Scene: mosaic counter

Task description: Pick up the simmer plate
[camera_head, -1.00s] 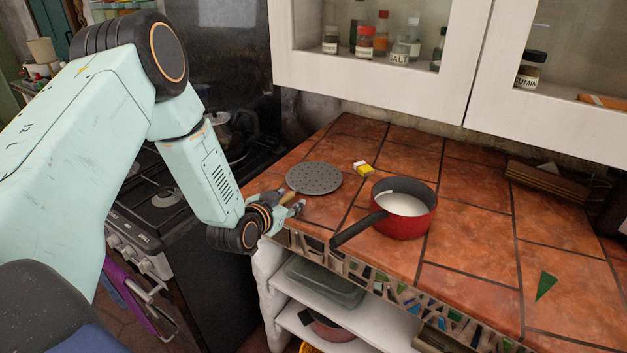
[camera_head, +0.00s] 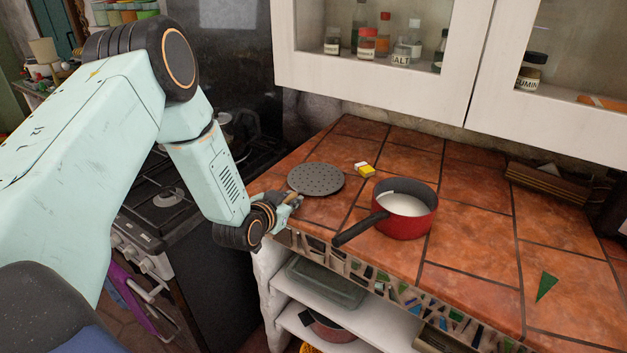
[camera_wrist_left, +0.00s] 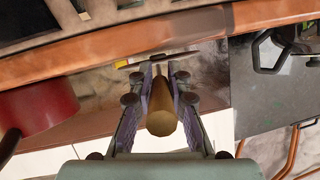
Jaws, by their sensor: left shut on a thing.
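The simmer plate (camera_head: 316,179) is a grey perforated disc at the left end of the tiled counter. Its short wooden handle (camera_wrist_left: 161,115) points toward my left gripper. My left gripper (camera_head: 292,199) is shut on that handle; in the left wrist view the two fingers (camera_wrist_left: 158,95) press on it from both sides. In that view the disc shows nearly edge-on beyond the fingers. I cannot tell whether the disc still touches the tiles. My right gripper is not in view.
A red saucepan (camera_head: 416,222) with white contents stands right of the plate, its black handle (camera_head: 361,229) pointing toward the counter's front edge. A small yellow and white box (camera_head: 366,170) lies behind. The stove (camera_head: 165,205) is at left. Wall cabinets (camera_head: 380,82) hang above.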

